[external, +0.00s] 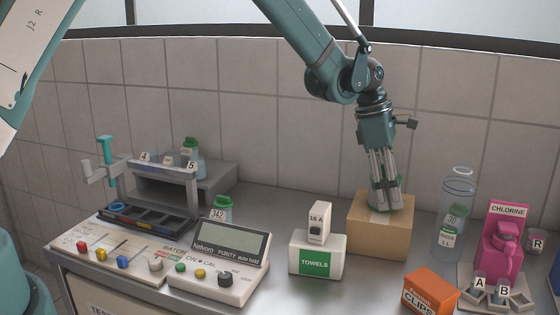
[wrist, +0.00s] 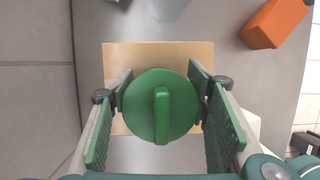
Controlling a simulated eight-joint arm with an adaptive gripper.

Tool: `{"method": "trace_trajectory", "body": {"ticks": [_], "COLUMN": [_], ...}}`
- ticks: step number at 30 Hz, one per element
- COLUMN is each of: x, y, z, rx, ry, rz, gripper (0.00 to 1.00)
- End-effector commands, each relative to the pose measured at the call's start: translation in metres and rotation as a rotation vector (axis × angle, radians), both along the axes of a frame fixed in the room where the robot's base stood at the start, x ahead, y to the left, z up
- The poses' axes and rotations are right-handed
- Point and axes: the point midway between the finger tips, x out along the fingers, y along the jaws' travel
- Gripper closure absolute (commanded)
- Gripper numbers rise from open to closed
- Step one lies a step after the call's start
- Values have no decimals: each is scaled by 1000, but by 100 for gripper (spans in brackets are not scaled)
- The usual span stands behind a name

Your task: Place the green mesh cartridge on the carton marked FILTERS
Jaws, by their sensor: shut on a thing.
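My gripper (external: 385,205) points straight down over a plain brown carton (external: 380,240). It is shut on the green mesh cartridge, whose round green top with a raised bar handle (wrist: 160,105) shows between the two green finger pads in the wrist view. In the external view the cartridge is mostly hidden by the fingers. Its lower end is at the carton's top face, and I cannot tell whether it touches. The carton's top (wrist: 120,60) shows around the cartridge in the wrist view. No FILTERS marking is visible on the carton's sides in view.
A white TOWELS box (external: 316,257) with a small 16 A box (external: 320,222) on it stands left of the carton. A clear cylinder (external: 456,215) and pink CHLORINE stand (external: 502,245) are to the right. An orange CLIPS box (external: 430,290) is in front.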

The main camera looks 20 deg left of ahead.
Motion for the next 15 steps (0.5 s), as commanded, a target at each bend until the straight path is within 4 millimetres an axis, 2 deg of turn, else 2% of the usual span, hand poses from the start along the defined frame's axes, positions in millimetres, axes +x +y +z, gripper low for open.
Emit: {"method": "trace_trajectory", "body": {"ticks": [1, 2, 5, 15], "x": [0, 0, 0, 0], "y": [0, 0, 0, 0], "z": [-2, -2, -1, -1], "rx": [0, 0, 0, 0], "ry": [0, 0, 0, 0], "rz": [0, 0, 0, 0], "gripper": [65, 51, 38, 37]}}
